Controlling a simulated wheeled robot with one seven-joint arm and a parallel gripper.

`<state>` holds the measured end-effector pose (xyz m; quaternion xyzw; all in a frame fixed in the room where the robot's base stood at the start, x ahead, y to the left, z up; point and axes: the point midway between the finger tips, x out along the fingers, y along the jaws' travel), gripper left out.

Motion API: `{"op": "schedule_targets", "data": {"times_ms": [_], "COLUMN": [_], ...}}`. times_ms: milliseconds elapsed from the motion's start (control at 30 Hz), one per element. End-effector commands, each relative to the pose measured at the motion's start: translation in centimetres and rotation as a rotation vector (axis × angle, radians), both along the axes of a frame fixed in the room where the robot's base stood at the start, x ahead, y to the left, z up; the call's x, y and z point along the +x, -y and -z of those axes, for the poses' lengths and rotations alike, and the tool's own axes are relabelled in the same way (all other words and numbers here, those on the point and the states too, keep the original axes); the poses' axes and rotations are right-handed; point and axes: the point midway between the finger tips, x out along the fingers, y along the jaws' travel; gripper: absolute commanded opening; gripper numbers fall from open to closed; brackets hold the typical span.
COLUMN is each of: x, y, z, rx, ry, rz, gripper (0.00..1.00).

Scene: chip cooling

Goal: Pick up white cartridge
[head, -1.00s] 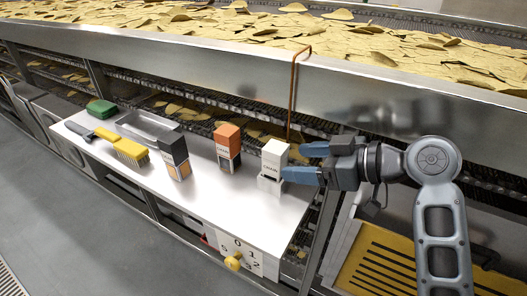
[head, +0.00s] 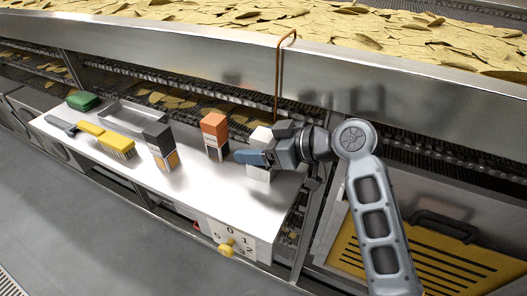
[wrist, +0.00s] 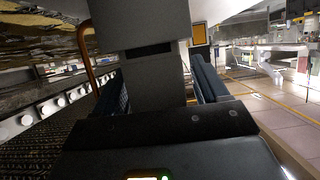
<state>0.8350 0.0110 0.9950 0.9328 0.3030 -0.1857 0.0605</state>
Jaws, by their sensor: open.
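The white cartridge (head: 259,173) stands upright near the right end of the metal shelf in the head view, partly hidden by my gripper (head: 262,146). My gripper is open, with its blue fingers on either side of the cartridge. In the wrist view, the cartridge (wrist: 155,78) shows as a large grey shaded block between the two blue fingers (wrist: 163,85). I cannot tell whether either finger touches it.
An orange-topped cartridge (head: 215,132) stands just left, and a dark-topped cartridge (head: 159,148) farther left. A copper pipe (head: 278,80) rises behind the shelf.

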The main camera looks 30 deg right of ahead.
Motion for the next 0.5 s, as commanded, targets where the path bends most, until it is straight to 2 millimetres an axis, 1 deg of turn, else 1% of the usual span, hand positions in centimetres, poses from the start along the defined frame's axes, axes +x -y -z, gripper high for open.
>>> {"op": "schedule_targets", "data": {"times_ms": [100, 500], "x": [-0.02, -0.05], "y": [0.03, 0.05], "z": [0.00, 0.00], "rx": [0.000, 0.000], "ry": [0.000, 0.000], "rz": [0.000, 0.000], "gripper": [0.72, 0.34]}}
